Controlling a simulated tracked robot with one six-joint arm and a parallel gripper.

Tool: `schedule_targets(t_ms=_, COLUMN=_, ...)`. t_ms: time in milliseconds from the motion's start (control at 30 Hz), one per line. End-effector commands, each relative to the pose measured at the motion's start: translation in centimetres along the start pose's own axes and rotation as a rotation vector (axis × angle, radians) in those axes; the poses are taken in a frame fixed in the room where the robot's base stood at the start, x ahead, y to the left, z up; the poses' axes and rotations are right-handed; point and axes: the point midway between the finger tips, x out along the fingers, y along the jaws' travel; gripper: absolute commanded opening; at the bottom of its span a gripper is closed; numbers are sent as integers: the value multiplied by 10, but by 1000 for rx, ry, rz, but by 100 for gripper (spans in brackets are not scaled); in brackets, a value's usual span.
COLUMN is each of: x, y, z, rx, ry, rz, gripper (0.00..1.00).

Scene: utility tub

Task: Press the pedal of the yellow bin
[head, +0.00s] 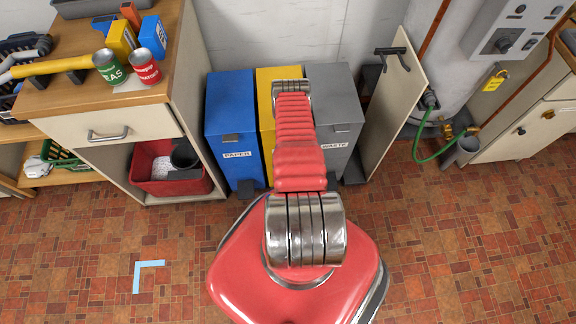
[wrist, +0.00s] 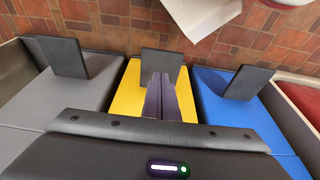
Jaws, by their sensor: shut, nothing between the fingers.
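The yellow bin (head: 266,115) stands between the blue and grey bins against the wall, largely covered by my red arm in the head view. Its pedal is hidden behind my arm there, and I cannot make it out in the wrist view. In the wrist view the yellow bin's lid (wrist: 126,95) lies below my gripper (wrist: 160,80), with a dark tab (wrist: 161,62) at its front edge. My gripper's fingers are together and empty, seen over the lid and overlapping the tab. I cannot tell whether they touch it. The head view hides my gripper behind the arm.
The blue bin (head: 231,105), labelled PAPER, has a dark pedal (head: 247,188) at its foot. The grey bin (head: 338,100), labelled WASTE, stands right. A wooden cabinet (head: 185,80) is left of the bins, an open door panel (head: 396,110) right. The tiled floor (head: 450,235) in front is mostly clear.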

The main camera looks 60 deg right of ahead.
Motion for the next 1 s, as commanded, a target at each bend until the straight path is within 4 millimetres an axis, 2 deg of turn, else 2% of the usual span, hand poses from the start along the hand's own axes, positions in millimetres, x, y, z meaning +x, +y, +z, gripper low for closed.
schedule_targets(t_ms=300, x=33, y=0, z=7, rx=0, ry=-2, rz=-1, gripper=0)
schedule_targets(t_ms=500, x=48, y=0, z=11, rx=0, ry=0, rz=-1, gripper=0)
schedule_targets(t_ms=1000, x=53, y=0, z=12, rx=1, ry=-1, rz=-1, gripper=0)
